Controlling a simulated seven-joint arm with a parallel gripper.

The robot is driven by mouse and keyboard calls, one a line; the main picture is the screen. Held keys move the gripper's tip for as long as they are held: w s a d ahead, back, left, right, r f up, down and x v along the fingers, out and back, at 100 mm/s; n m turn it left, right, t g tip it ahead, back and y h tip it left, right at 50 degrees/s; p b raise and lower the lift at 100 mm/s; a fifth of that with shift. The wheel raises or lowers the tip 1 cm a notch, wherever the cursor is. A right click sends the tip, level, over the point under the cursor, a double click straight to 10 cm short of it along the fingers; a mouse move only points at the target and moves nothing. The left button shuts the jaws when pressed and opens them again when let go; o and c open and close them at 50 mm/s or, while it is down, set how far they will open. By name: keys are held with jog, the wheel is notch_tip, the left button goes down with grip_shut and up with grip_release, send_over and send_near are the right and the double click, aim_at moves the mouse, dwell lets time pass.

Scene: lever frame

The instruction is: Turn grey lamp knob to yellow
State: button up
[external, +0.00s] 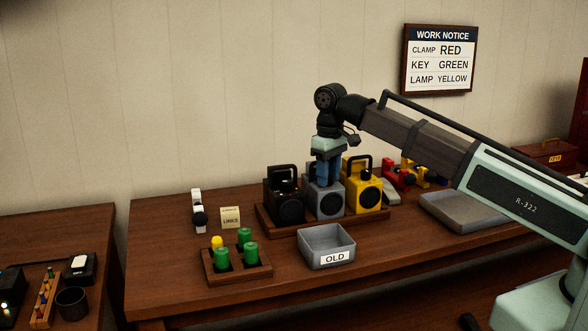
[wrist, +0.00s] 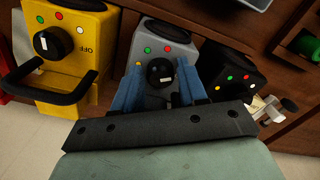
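The grey lamp (external: 328,201) stands between a black lamp (external: 285,196) and a yellow lamp (external: 365,189) on a wooden tray. In the wrist view the grey lamp (wrist: 165,38) has a round black knob (wrist: 160,72) with a small white mark and coloured dots beside it, among them red, green and yellow. I cannot tell for sure which dot the mark faces. My gripper (external: 327,170) points down at the grey lamp. In the wrist view its two blue fingers (wrist: 160,80) are apart, one on each side of the knob; contact cannot be told.
A wall notice (external: 440,60) reads "LAMP YELLOW". A grey bin labelled OLD (external: 327,246) and a rack with green cylinders (external: 237,262) stand in front. A grey tray (external: 462,211) lies to the right. The neighbouring lamps stand close on both sides.

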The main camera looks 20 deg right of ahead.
jog(key=shift+o, duration=1.4)
jog(key=shift+m, duration=0.3)
jog(key=m, duration=0.2)
jog(key=shift+m, duration=0.4)
jog(key=m, duration=0.4)
notch_tip(320, 180, up, 14)
jog(key=s+a+f+n+g+y, duration=0.1)
jog(key=s+a+f, duration=0.3)
jog(key=a, duration=0.6)
jog(key=s+a+f+n+g+y, duration=0.1)
jog(key=s+a+f+n+y, duration=0.1)
jog(key=s+a+f, duration=0.3)
jog(key=s+a+f+n+y, duration=0.2)
jog(key=s+a+f, duration=0.3)
jog(key=a, duration=0.9)
jog(key=shift+s+a+g+y, duration=0.4)
jog(key=shift+s+y, duration=0.15)
jog(key=shift+y, duration=0.25)
jog(key=shift+r, duration=0.1)
